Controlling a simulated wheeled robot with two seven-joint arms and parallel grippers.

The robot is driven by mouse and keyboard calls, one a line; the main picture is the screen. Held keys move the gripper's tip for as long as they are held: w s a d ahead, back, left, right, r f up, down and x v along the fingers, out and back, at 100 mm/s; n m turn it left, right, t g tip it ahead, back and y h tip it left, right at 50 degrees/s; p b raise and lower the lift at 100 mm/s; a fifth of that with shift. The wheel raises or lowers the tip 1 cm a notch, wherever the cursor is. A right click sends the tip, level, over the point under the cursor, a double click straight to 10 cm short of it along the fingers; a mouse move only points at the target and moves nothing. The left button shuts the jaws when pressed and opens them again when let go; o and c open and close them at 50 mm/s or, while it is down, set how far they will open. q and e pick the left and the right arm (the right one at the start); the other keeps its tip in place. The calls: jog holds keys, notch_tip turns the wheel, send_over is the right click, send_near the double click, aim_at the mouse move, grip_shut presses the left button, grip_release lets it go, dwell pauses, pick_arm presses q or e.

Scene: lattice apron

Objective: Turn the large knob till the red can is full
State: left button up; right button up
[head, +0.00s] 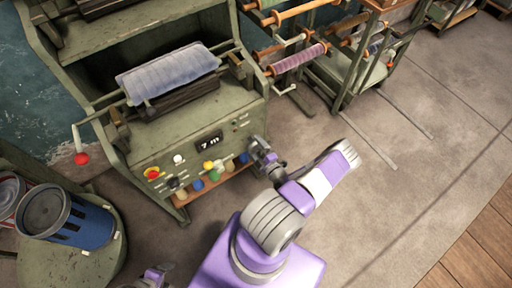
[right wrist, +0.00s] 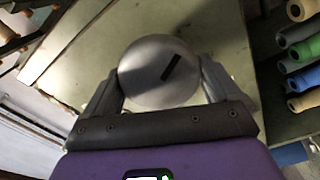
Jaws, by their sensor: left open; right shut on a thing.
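In the right wrist view, the large grey round knob (right wrist: 160,72) has a dark slanted bar on its face. The fingers of my right gripper (right wrist: 165,85) are shut on its two sides. In the head view, my right gripper (head: 264,152) is at the right end of the green machine's front panel and hides the knob. My left gripper (head: 155,276) is open, low at the bottom edge and partly cut off, apart from the machine. A can with red and white (head: 9,190) is partly cut off at the left edge; its contents cannot be seen.
The green machine (head: 205,118) carries a blue-grey roll (head: 168,72), a red-ended crank (head: 81,158) and a display (head: 209,141) reading "7 m". A blue can (head: 70,222) stands on a round green stand at left. A rack of rolls (head: 297,58) stands behind. Floor at right is clear.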

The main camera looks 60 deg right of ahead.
jog(key=o, duration=0.8)
jog(key=shift+a, duration=0.1)
jog(key=shift+c, duration=0.2)
jog(key=p+v, duration=0.1)
jog(key=v, duration=0.6)
jog(key=shift+s, duration=0.3)
jog(key=shift+w+a, duration=0.1)
jog(key=shift+a, duration=0.1)
